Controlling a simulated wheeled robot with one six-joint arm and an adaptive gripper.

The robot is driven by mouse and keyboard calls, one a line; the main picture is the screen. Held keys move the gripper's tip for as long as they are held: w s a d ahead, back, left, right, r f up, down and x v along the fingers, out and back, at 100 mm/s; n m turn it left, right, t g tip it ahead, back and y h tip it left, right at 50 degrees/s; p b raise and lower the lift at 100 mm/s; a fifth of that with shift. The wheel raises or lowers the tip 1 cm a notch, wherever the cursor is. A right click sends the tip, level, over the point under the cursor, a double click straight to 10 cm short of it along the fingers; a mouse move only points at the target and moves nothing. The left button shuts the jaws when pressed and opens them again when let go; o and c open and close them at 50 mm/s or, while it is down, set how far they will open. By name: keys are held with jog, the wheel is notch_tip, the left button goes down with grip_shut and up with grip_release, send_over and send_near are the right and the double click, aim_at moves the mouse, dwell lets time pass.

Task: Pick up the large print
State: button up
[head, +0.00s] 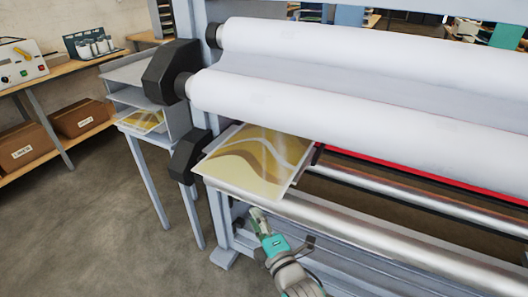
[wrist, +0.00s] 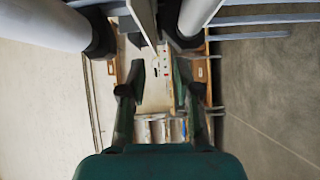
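The large print (head: 258,160), with gold, brown and white waves, lies flat on the laminator's feed side below the white rolls. Its front edge is near the silver roller. My gripper (head: 256,213) is in front of and below the print's front edge in the head view, apart from it. In the wrist view my gripper (wrist: 157,85) has its two fingers spread with nothing held between them. A thin pale edge (wrist: 145,22) shows ahead of the fingers; I cannot tell whether it is the print.
White rolls (head: 370,105) and a silver roller (head: 360,232) span the laminator. A grey tray stand (head: 150,75) at left holds another gold print (head: 141,121). Cardboard boxes (head: 28,146) sit on a shelf at far left. The floor at lower left is clear.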

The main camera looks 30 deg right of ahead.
aim_at(242, 185)
jog(key=shift+n, duration=0.3)
jog(key=shift+w+d+r, duration=0.15)
jog(key=shift+w+r, duration=0.1)
jog(key=shift+w, duration=1.8)
jog(key=shift+w+d+r, duration=0.1)
jog(key=shift+w+r, duration=0.15)
jog(key=shift+w, duration=1.75)
jog(key=shift+w+d+r, duration=0.15)
jog(key=shift+w+r, duration=0.1)
jog(key=shift+w, duration=1.8)
grip_shut()
